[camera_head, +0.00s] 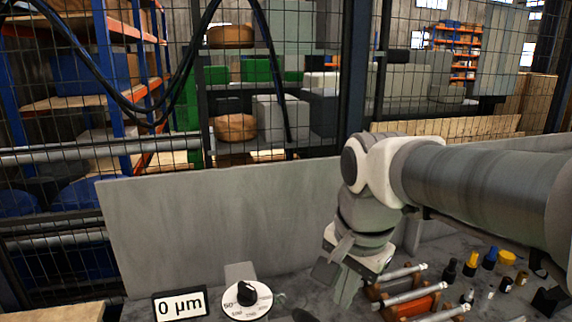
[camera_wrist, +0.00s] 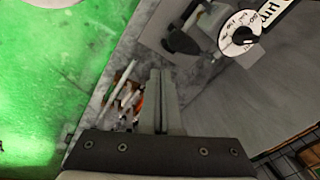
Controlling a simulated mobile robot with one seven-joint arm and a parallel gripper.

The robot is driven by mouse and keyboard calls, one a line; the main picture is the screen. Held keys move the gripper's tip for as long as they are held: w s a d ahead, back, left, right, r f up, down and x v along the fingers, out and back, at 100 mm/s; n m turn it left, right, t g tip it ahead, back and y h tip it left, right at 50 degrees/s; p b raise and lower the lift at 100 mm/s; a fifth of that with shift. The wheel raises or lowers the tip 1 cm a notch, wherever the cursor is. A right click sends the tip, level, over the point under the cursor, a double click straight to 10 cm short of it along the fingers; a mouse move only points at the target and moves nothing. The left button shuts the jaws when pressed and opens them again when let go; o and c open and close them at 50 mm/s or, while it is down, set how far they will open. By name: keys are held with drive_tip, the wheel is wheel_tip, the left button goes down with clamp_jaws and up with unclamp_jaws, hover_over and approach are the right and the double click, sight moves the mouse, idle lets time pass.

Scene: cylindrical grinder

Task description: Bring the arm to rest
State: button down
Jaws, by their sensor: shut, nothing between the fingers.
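My gripper (camera_head: 346,292) hangs from my arm at the right of the head view, pointing down over the grey worktop, just left of a rack of metal rods (camera_head: 411,290). In the wrist view my gripper's two fingers (camera_wrist: 161,74) lie side by side with no object between them. The rack (camera_wrist: 124,97) shows there to the left of the fingers, partly hidden behind the gripper body. The exact height of the fingertips above the worktop is hard to tell.
A white dial (camera_head: 262,303) with a black knob and a "0 µm" display (camera_head: 180,304) stand left of my gripper. A grey panel (camera_head: 220,225) rises behind. Several small bottles (camera_head: 471,264) stand right of the rack. A mesh fence closes off the back.

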drive_tip(key=s+d+f+n+t+b, duration=0.2)
drive_tip(key=s+d+f+n+t, duration=0.1)
drive_tip(key=s+n, duration=0.4)
drive_tip(key=shift+s+d+f+n+b, duration=0.2)
drive_tip(key=shift+d+f+n+b, duration=0.15)
drive_tip(key=shift+d+f+n, duration=0.7)
